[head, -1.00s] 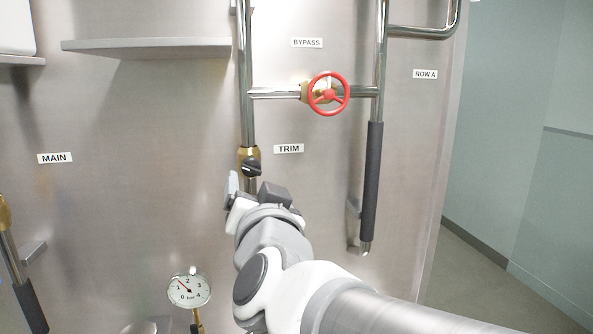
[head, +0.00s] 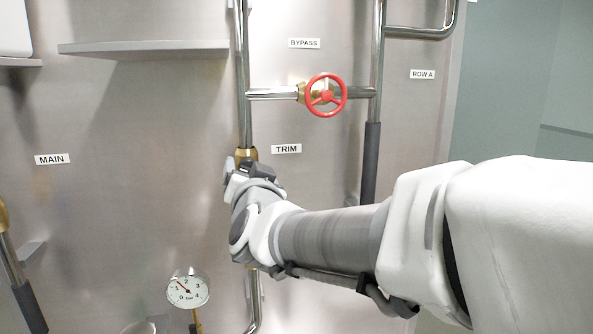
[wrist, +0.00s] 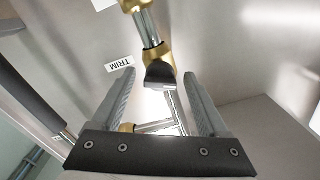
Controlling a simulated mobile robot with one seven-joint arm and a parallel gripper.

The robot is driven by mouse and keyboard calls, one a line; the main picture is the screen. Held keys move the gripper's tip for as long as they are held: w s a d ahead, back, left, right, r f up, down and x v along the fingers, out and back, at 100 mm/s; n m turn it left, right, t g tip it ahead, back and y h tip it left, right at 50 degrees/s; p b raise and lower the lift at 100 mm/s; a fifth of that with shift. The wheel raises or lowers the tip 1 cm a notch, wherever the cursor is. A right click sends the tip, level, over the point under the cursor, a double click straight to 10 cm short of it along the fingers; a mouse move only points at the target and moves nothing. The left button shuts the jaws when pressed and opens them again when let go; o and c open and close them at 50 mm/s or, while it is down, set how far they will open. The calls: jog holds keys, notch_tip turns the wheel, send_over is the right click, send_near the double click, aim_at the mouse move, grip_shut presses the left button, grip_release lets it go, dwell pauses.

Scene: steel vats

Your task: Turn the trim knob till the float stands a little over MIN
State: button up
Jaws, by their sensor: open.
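The trim knob (wrist: 160,76) is a dark knob on a brass valve body (wrist: 157,55) in the steel pipe. In the wrist view it sits at the mouth of my open gripper (wrist: 159,74), with one finger on each side and visible gaps. In the head view my gripper (head: 251,170) covers the knob, and only the top of the brass body (head: 246,153) shows beside the TRIM label (head: 286,149). Neither the float nor a MIN mark shows in either view.
A red BYPASS handwheel (head: 326,95) is above right of my gripper. A dark-sleeved pipe (head: 371,160) runs down behind my arm. A pressure gauge (head: 188,290) sits below left, and a grey shelf (head: 145,48) juts out at upper left.

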grip_shut()
jog(key=m+b, duration=0.1)
jog(key=b, duration=0.1)
jog(key=shift+f+m+b, duration=0.25)
jog(key=shift+m+b, duration=0.15)
jog(key=shift+r+m+b, duration=0.25)
jog(key=shift+m+b, duration=0.5)
jog(key=shift+m, duration=0.55)
grip_release()
